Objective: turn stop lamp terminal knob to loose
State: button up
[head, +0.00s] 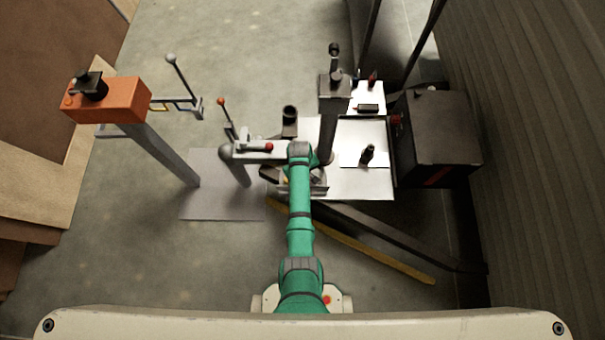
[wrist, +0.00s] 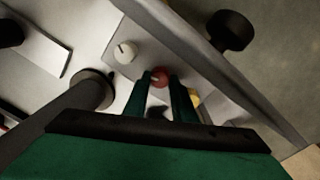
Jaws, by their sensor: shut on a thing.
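In the wrist view, a small round red knob (wrist: 159,79) sits on a grey panel (wrist: 150,62). My gripper (wrist: 163,84) has its two dark green fingers on either side of the red knob and is shut on it. A white knob (wrist: 125,51) with a dark mark stands up and left of it on the same panel. No label is readable, so I cannot tell which knob is the stop lamp terminal or how far it is turned. In the head view my green arm hides the knobs and the fingertips.
A dark post (wrist: 92,90) stands close to my gripper's left in the wrist view. The head view shows an orange box on a stand (head: 108,98) at left, a tall grey post (head: 328,120), and a dark cabinet (head: 435,135) at right. A yellow bar (head: 370,254) lies low in front.

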jog(key=shift+w+n, duration=0.1)
jog(key=shift+n, duration=0.5)
jog(key=shift+d, duration=0.2)
jog(key=o, duration=1)
jog(key=shift+a, duration=0.1)
jog(key=shift+o, duration=0.3)
jog(key=shift+a, duration=0.1)
notch_tip(320, 180, up, 11)
jog(key=shift+s+a, duration=0.2)
jog(key=shift+s, duration=0.05)
